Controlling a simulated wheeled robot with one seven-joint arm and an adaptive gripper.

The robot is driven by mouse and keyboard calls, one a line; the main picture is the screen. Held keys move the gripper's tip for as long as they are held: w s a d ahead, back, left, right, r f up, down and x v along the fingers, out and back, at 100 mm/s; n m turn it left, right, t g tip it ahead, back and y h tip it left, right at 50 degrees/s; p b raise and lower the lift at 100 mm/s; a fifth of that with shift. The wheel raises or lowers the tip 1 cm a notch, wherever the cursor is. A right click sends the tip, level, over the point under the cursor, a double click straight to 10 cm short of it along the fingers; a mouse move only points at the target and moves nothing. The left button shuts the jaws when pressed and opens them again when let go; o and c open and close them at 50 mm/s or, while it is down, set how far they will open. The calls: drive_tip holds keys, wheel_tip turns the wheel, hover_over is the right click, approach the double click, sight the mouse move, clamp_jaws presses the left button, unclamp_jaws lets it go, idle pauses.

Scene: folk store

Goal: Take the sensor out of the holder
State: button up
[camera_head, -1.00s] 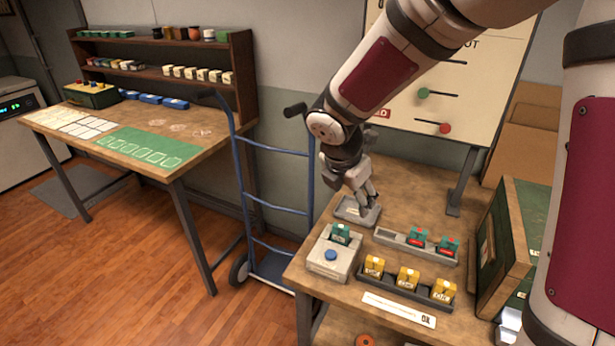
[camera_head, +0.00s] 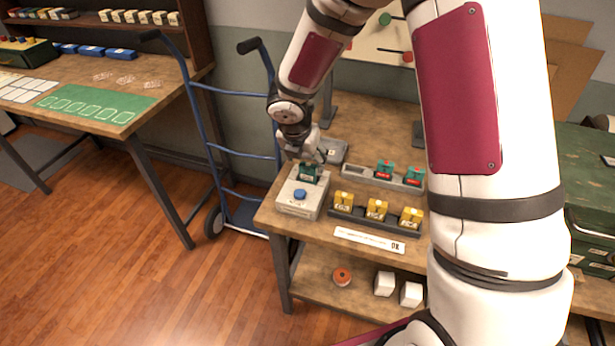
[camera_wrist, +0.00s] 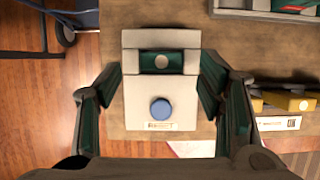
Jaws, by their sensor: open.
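A dark green sensor (camera_head: 309,172) sits upright in the slot at the back of a pale grey holder box (camera_head: 297,205) with a blue button (camera_head: 300,194). In the wrist view the sensor (camera_wrist: 161,62) shows from above with a round pale spot on top, and the holder (camera_wrist: 140,110) lies below it. My gripper (camera_head: 313,160) is over the back of the holder, at the sensor. In the wrist view my gripper (camera_wrist: 161,80) is open, with one finger on each side of the sensor and visible gaps. It holds nothing.
A dark rack (camera_head: 358,217) with yellow blocks and a grey rack (camera_head: 397,184) with two teal-and-red blocks stand to the right. A grey tray (camera_head: 336,150) lies behind the holder. A label strip (camera_head: 370,240) lies in front. A blue hand truck (camera_head: 230,150) stands left of the table.

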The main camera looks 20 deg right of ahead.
sight(307, 165)
drive_tip(key=x, duration=0.5)
drive_tip(key=shift+s, duration=0.1)
drive_tip(key=shift+c, duration=0.6)
drive_tip(key=c, duration=1.3)
drive_tip(key=shift+o, duration=0.2)
drive_tip(key=shift+r, duration=0.1)
